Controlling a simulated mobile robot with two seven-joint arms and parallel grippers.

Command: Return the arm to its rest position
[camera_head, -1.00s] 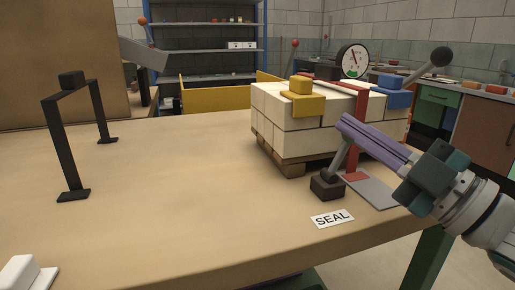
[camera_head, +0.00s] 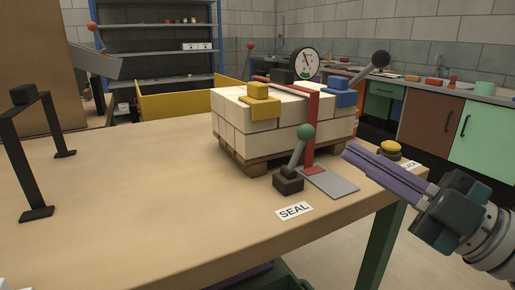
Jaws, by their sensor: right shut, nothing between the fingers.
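My right gripper (camera_head: 348,150) comes in from the right edge. Its purple fingers are shut with nothing between them, and they point up and left over the right part of the wooden table (camera_head: 130,200). The fingertips are to the right of a small lever (camera_head: 297,150) with a green ball knob on a dark base. They show apart from the lever. A white label reading SEAL (camera_head: 294,211) lies in front of the lever. My left gripper is not in view.
White bricks (camera_head: 262,135) stand on a wooden pallet behind the lever, with a red frame (camera_head: 312,130), yellow and blue blocks and a round gauge (camera_head: 306,62). A yellow button (camera_head: 390,147) is behind my gripper. A black stand (camera_head: 40,150) is at left. The table's middle is clear.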

